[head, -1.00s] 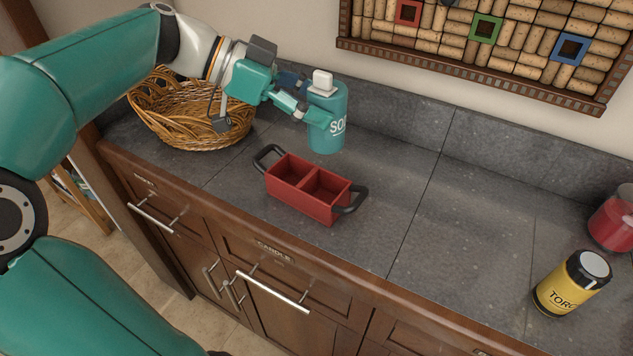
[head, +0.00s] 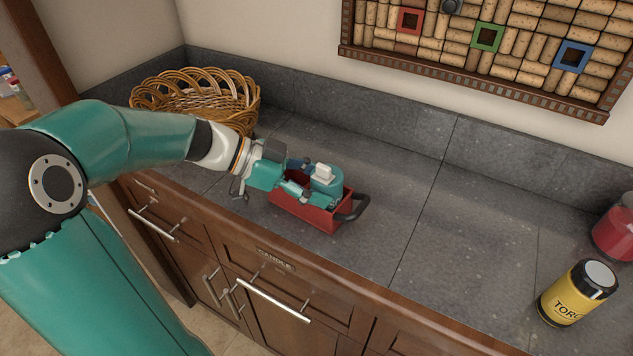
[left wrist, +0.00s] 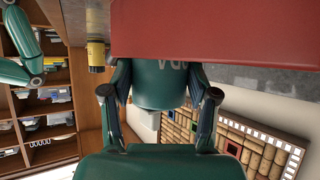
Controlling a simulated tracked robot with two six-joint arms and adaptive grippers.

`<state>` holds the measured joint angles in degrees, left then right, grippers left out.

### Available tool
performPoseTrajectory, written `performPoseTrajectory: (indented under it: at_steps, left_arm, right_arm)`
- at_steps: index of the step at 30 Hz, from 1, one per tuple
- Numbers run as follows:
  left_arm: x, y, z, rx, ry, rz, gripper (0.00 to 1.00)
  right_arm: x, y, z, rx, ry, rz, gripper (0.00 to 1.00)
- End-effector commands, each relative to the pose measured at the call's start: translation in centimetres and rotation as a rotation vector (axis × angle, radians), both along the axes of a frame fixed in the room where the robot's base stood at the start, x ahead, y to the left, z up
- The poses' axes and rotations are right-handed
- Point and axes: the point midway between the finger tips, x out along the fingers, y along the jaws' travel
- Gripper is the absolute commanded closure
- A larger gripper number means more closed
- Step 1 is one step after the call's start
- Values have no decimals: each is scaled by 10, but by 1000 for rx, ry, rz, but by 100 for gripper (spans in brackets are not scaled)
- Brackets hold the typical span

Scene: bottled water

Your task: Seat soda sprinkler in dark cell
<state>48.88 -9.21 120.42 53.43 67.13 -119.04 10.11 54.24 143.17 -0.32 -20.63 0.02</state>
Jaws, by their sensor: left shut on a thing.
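The soda sprinkler is a teal bottle (head: 328,187) with a white cap, upright at the right-hand cell of the red two-cell caddy (head: 310,217). Its lower part is hidden behind the caddy's front wall, so I cannot see whether it touches the cell floor. My left gripper (head: 311,185) is shut around the bottle's upper body, just above the caddy. In the left wrist view, the bottle (left wrist: 160,88) sits between both fingers and the caddy's red wall (left wrist: 215,30) covers part of it.
A wicker basket (head: 200,97) stands at the back left, behind my left arm. A yellow jar with a black lid (head: 571,300) and a red container (head: 616,232) stand at the far right. The grey counter (head: 450,220) between them and the caddy is clear.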

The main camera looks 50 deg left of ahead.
Motion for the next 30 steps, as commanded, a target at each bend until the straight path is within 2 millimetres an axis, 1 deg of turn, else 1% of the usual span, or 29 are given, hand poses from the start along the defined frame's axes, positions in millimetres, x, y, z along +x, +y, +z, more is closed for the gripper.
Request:
performPoseTrajectory:
  at_steps: [8,9,13,22,25,30]
  left_arm:
    - [0,0,-1,0,-2,0,81]
    - [0,0,-1,1,-1,0,37]
    - [0,0,0,0,0,0,16]
    - [0,0,0,0,0,0,16]
    - [0,0,2,0,0,0,16]
    - [-11,12,9,4,-2,5,16]
  right_arm:
    - [0,0,-3,0,0,0,17]
    - [0,0,-3,0,0,0,17]
    - [0,0,-2,0,0,0,17]
    - [0,0,-2,0,0,0,17]
    - [0,0,2,0,0,0,17]
    - [0,0,-3,0,0,0,17]
